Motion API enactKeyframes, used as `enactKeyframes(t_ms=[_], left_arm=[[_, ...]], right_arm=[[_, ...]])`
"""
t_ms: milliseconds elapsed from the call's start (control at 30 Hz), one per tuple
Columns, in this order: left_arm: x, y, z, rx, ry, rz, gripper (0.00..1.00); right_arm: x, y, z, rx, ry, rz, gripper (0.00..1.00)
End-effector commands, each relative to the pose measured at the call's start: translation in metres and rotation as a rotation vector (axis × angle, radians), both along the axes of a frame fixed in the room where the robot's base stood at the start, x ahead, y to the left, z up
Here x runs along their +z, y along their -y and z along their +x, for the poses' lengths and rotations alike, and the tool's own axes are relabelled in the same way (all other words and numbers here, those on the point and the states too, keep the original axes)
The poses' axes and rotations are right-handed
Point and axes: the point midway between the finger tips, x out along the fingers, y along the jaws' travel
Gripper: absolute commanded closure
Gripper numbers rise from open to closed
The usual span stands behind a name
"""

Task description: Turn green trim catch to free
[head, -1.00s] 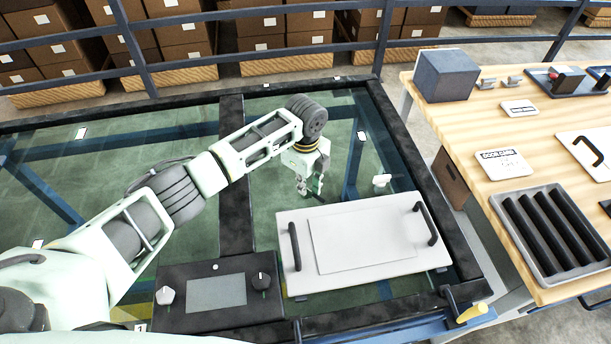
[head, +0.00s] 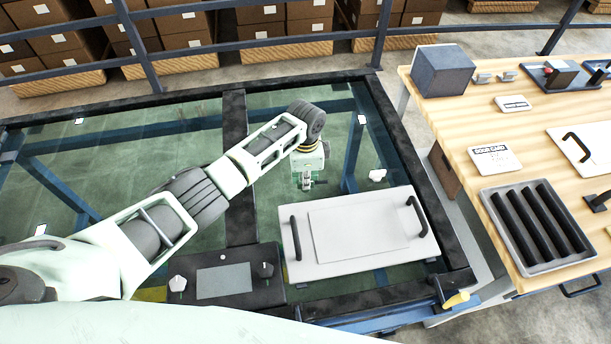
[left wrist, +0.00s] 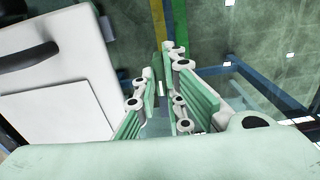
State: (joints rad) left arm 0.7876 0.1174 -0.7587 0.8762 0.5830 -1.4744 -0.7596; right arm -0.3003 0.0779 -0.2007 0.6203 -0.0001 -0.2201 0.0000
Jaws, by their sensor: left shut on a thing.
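My left gripper (head: 306,184) points down at the glass-topped cab frame (head: 236,120), just behind the white panel with two black handles (head: 340,238). It also shows in the left wrist view (left wrist: 160,92), where its green-padded fingers are closed together on a small grey-blue piece. This piece is mostly hidden between the fingers. I take it for the green trim catch, but its colour and angle cannot be made out. A short dark bar shows beside the fingertips in the head view. My right gripper is not in view.
A dark control box (head: 224,281) with knobs lies left of the panel. A wooden table (head: 470,115) with a grey tray (head: 491,205) is at the right. Glass left of the gripper is clear.

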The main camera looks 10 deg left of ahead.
Motion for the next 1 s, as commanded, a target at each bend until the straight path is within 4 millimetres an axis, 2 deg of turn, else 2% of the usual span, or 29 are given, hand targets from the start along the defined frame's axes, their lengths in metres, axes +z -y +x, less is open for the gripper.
enactKeyframes(t_ms=[267,700,733,900,1000], left_arm=[[0.0011,0.0001,0.0009,0.064,0.002,0.0,1.0],[0.001,0.0,0.0011,0.073,0.003,-0.001,1.0],[0.001,0.0001,0.0012,0.072,0.003,-0.001,0.88],[0.0007,0.0,0.0009,0.071,0.002,0.0,0.73],[0.0005,0.0,0.0006,0.071,0.002,0.0,0.72]], right_arm=[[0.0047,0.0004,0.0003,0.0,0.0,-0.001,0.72],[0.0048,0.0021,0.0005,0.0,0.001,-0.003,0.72],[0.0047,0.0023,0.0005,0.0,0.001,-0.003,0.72],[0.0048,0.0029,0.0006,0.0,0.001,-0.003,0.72],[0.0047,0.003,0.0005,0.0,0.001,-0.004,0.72]])
